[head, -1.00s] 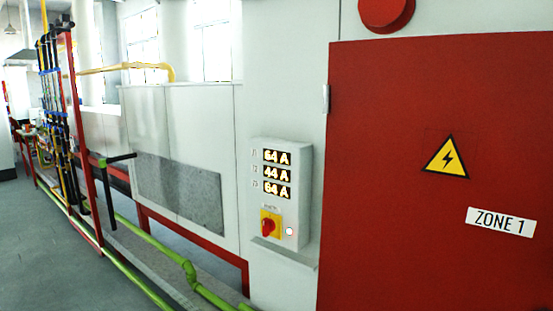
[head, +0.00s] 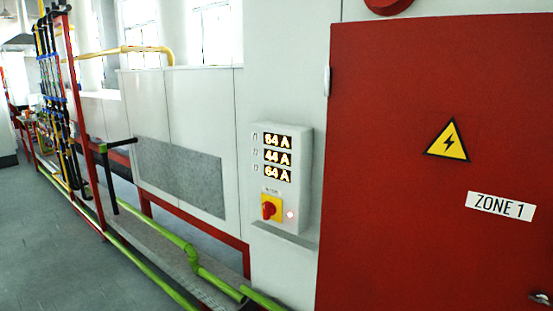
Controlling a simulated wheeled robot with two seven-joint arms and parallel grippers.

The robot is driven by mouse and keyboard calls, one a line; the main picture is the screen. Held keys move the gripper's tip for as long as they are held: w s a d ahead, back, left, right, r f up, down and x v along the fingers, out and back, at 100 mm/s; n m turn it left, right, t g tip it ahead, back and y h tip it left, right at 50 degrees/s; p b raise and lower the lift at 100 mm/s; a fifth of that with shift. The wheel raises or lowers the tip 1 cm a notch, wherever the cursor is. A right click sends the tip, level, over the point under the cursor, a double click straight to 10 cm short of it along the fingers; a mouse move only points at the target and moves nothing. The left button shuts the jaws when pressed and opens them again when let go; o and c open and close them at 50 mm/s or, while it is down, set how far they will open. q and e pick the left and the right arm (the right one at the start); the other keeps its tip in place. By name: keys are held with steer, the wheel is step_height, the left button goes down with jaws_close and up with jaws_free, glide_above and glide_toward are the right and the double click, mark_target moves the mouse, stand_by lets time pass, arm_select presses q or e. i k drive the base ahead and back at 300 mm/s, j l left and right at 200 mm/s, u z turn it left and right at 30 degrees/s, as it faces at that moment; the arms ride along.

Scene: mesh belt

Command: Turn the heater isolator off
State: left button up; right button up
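The heater isolator is a red rotary knob (head: 268,209) on a yellow plate (head: 277,203), low on a white wall-mounted box (head: 303,190). The knob's exact angle is too small to tell. Above it, three lit displays (head: 277,156) read 64 A, 44 A and 64 A. A small pinkish-white lamp (head: 290,214) sits right of the knob and looks lit. Neither of my grippers is in the head view.
A large red door (head: 400,230) marked ZONE 1 with a yellow warning triangle stands right of the box. A grey ledge (head: 285,235) juts out below the box. Green pipes (head: 190,252) and a red frame (head: 190,230) run along the left. Grey floor (head: 45,245) lies open at lower left.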

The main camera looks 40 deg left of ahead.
mark_target(268, 209)
steer(key=u, duration=1.25)
